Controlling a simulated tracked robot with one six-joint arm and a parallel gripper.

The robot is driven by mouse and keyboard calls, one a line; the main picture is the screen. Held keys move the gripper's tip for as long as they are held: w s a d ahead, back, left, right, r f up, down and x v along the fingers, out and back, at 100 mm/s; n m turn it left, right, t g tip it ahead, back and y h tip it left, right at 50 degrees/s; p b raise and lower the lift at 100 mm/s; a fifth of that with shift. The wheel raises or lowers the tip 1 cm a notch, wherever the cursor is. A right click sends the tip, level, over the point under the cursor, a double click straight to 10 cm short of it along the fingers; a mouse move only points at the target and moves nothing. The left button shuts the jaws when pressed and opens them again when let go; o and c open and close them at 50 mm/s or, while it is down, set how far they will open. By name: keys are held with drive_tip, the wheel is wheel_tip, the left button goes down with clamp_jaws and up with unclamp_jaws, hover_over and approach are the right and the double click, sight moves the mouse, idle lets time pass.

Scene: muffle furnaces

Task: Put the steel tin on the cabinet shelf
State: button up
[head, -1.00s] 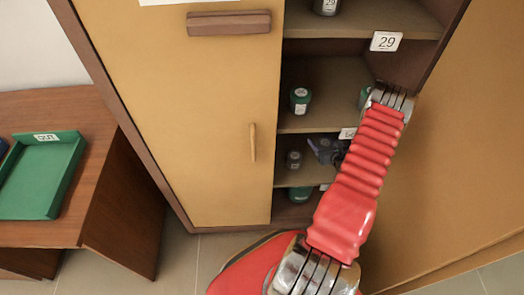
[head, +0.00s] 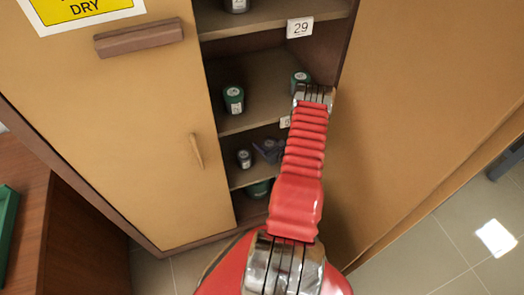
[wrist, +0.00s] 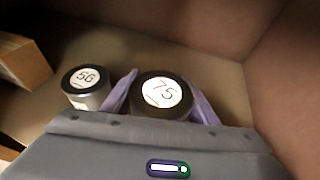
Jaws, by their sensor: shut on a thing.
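A round tin (wrist: 160,95) with a dark rim and a white label reading 75 is between the purple fingers of my gripper (wrist: 163,100) in the wrist view. My gripper is shut on it, inside the cabinet. Its side is mostly hidden, so I cannot tell its metal. In the head view my gripper (head: 268,150) shows purple at a lower cabinet shelf (head: 238,178), partly behind my red arm; the held tin cannot be made out there. A grey tin (wrist: 86,86) labelled 56 stands just left of my gripper; it also shows in the head view (head: 244,158).
The left cabinet door (head: 120,130) is closed; the open right door (head: 420,110) flanks my arm.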

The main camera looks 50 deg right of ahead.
drive_tip(key=shift+f, duration=2.05)
drive_tip(key=o, duration=1.2)
drive_tip(key=v, duration=1.2)
drive_tip(key=shift+f, duration=0.1)
